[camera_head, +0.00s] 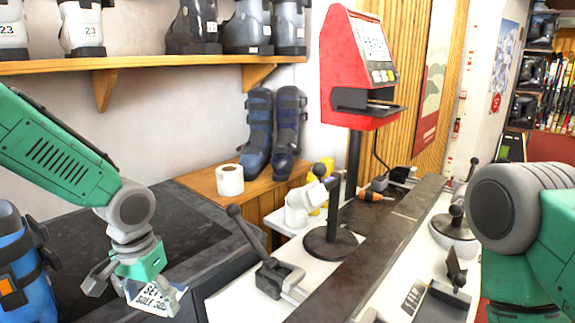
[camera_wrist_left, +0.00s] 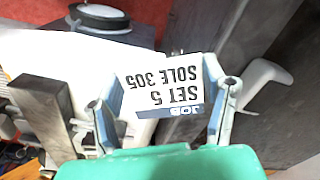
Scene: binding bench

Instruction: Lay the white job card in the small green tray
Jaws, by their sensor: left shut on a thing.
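The white job card (camera_head: 155,301) is printed "SET 5 SOLE 305". My left gripper (camera_head: 140,286) is shut on it and holds it near the dark bench's front edge, at the lower left of the head view. In the left wrist view the card (camera_wrist_left: 165,82) lies between the two fingers of my left gripper (camera_wrist_left: 164,100), with its print upside down. I cannot make out the small green tray in either view. My right arm enters at the right of the head view, but its gripper is out of frame.
A blue boot (camera_head: 22,265) stands at the far left. The dark bench top (camera_head: 165,215) is mostly bare. A tape roll (camera_head: 230,180) and blue boots (camera_head: 272,135) stand behind it. A metal clamp (camera_head: 278,278) and a red machine (camera_head: 358,65) on a post stand to the right.

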